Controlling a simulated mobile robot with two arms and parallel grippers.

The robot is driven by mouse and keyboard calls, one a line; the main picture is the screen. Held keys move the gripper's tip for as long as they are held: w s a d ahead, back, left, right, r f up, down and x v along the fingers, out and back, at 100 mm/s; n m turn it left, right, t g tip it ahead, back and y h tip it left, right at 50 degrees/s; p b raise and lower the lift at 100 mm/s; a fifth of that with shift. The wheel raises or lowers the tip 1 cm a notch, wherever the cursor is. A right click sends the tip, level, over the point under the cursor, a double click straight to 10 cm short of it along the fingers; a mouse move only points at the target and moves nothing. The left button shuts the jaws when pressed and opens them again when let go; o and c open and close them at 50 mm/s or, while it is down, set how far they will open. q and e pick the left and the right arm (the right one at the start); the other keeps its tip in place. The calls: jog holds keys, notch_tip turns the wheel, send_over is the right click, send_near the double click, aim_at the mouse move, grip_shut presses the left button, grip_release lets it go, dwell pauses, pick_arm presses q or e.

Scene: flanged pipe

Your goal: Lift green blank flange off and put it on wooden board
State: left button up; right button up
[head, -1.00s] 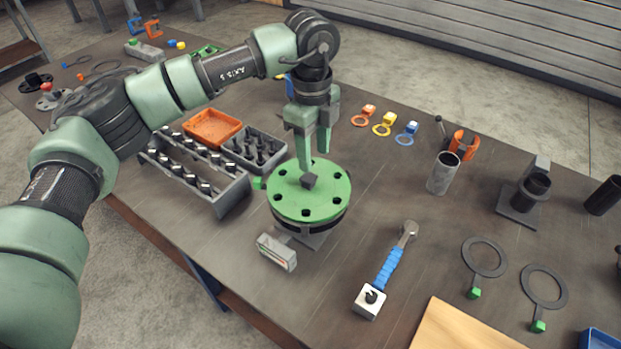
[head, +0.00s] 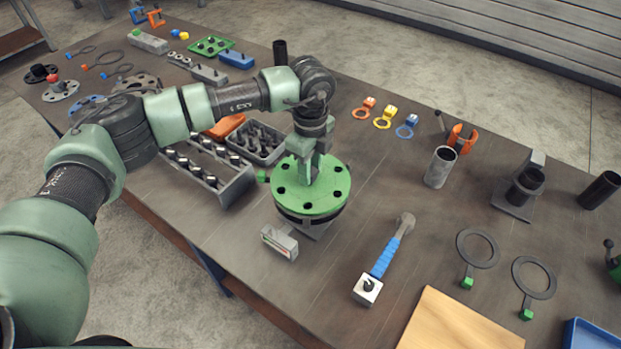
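The green blank flange (head: 328,198) is a round disc with several dark bolt holes. It sits level on a dark flanged pipe end on the table. My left gripper (head: 311,180) points down at the flange's centre, its fingers at the dark centre knob. The fingers and wrist mostly hide the knob, so I cannot tell whether they are closed on it. The wooden board (head: 458,328) lies at the front right, bare where it shows and cut off by the lower edge. My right gripper is out of view.
A blue-handled wrench (head: 386,259) lies between flange and board. A grey gauge block (head: 279,242) stands in front of the flange. A bolt rack (head: 212,172) stands left of it. Two ring gaskets (head: 477,249) lie right; a blue tray (head: 592,337) is beside the board.

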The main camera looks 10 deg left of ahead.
pick_arm(q)
grip_shut()
jog(key=shift+w+r, duration=0.1)
jog(key=shift+r, duration=0.05)
dwell(0.9)
